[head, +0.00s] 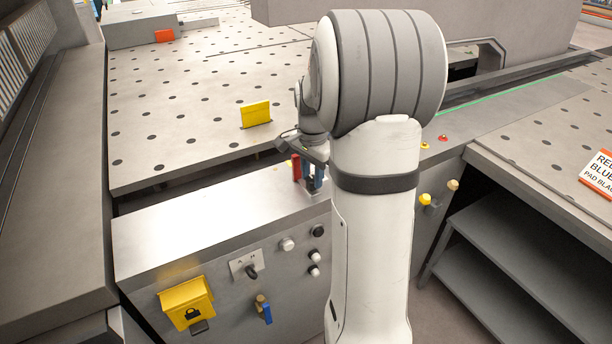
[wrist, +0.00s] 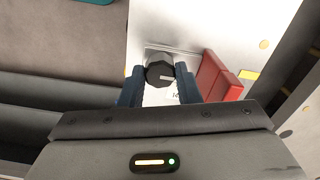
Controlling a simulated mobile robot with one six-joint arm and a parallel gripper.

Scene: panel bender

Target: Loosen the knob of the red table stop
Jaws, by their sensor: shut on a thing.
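My gripper (wrist: 160,74) has its two blue fingers on either side of a dark, faceted knob (wrist: 158,69) with a pale mark, and is shut on it. The knob stands over a pale metal plate. A red block-like piece (wrist: 221,79), seemingly the red table stop, is just right of the fingers, apart from the knob. In the head view my gripper (head: 311,186) points down at the console's top edge, beside the red piece (head: 296,167). My arm hides much of this spot, and the knob is not seen there.
A yellow stop (head: 256,113) stands on the perforated table (head: 200,100); an orange-red one (head: 165,36) is at the back. The console (head: 215,220) carries switches, a yellow lock box (head: 187,303) and a blue-handled valve (head: 264,309). A lettered sign (head: 599,172) lies at right.

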